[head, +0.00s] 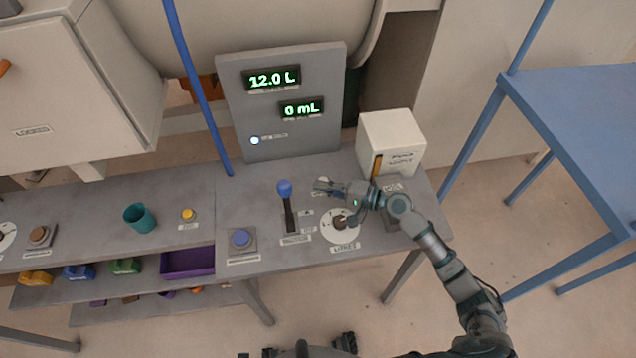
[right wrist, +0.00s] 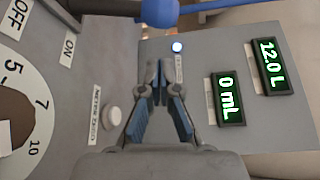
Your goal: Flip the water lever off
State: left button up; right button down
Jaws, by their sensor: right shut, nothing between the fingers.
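The water lever (head: 285,188) has a blue ball knob on a dark shaft and stands on the grey bench. Its knob points toward the display panel, on the side of the ON label (right wrist: 70,48); the OFF label (right wrist: 13,20) lies on the nearer side. In the right wrist view the knob (right wrist: 160,12) shows at the top edge, partly cut off. My right gripper (head: 322,187) is shut and empty, just right of the knob and apart from it. Its fingers (right wrist: 160,100) also show in the right wrist view.
A numbered dial (head: 340,226) lies right of the lever, below my right gripper. The panel (head: 235,125) behind reads 12.0 L and 0 mL. A white box (head: 391,140) stands at the back right. A blue button (head: 241,238) and teal cup (head: 139,218) are left.

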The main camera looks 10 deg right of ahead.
aim_at(287, 202)
pick_arm(q)
jog(key=shift+s+f+p, duration=0.3)
jog(key=shift+s+f, duration=0.4)
jog(key=shift+f, duration=0.1)
pick_arm(e)
jog(key=x, duration=0.8)
jog(key=shift+a, duration=0.15)
pick_arm(q)
jog(key=shift+w+a, duration=0.1)
pick_arm(e)
jog(key=shift+s+a, duration=0.1)
jog(key=shift+a, duration=0.1)
